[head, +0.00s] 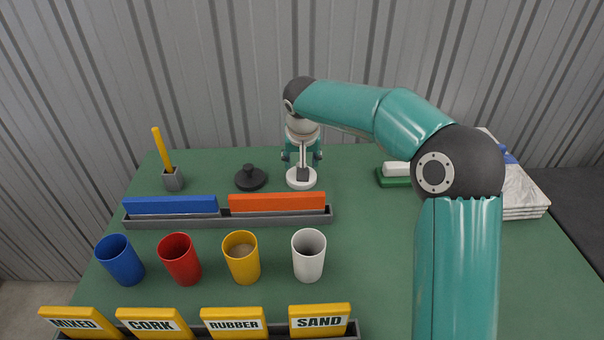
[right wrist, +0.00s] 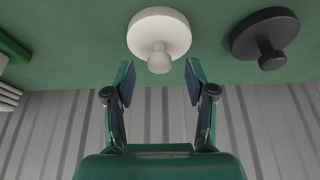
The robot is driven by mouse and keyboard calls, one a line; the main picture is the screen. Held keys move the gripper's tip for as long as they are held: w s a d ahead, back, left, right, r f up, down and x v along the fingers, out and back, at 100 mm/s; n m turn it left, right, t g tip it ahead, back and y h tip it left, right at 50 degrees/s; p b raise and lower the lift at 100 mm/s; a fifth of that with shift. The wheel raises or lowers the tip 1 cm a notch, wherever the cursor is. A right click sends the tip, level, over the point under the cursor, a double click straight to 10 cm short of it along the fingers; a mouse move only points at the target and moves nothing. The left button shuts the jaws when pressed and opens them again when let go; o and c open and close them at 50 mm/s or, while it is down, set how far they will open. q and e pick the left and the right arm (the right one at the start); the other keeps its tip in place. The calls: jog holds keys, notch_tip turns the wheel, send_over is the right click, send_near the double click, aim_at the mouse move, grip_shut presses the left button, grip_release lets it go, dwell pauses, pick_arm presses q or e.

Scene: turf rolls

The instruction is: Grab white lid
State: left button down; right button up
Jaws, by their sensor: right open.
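The white lid (head: 293,184) lies flat on the green table, a round disc with a knob on top. In the right wrist view the white lid (right wrist: 158,30) has its knob pointing toward my right gripper (right wrist: 158,78). That gripper is open, its two fingers apart on either side of the knob's line, with nothing held. In the head view my right gripper (head: 302,158) is pointed down directly above the white lid and partly covers it. I cannot tell whether the fingertips reach down beside the knob. My left gripper is not in view.
A black lid (head: 250,180) lies left of the white one and also shows in the right wrist view (right wrist: 265,38). A grey rack (head: 240,219) with blue and orange blocks is in front. Several cups, including a white one (head: 309,257), stand nearer. A green-and-white block (head: 393,176) is right.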

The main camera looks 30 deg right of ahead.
jog(key=x, duration=0.3)
jog(key=shift+f, duration=0.15)
jog(key=shift+c, duration=0.2)
grip_shut()
